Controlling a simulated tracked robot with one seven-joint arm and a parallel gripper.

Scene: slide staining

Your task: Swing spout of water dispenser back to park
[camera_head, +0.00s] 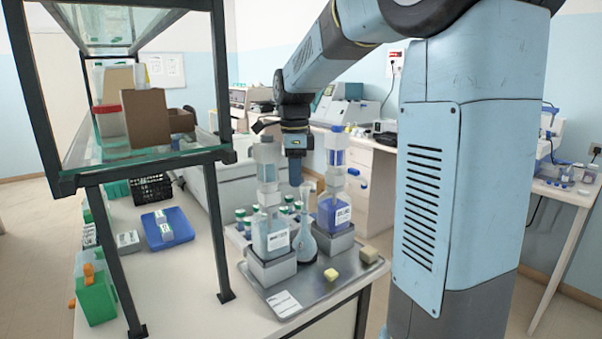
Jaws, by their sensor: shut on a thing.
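Two bottle-top dispensers stand in grey blocks on a metal tray (349,277). The left one, with pale liquid and a white label, looks like the water dispenser (268,243); its label is too small to read. The right dispenser (334,213) holds blue-violet liquid. My gripper (295,172) points down between the two dispenser heads, close to the right side of the pale one's head. It is shut on what appears to be the spout, which is mostly hidden by the gripper. A glass flask (306,243) with pale liquid stands below, between the bottles.
Two yellowish blocks (368,254) and a white card (284,303) lie on the tray. Several small capped bottles stand behind it. A dark-framed shelf (215,200) rises at the left, near the dispensers. A blue tray (167,229) lies under it.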

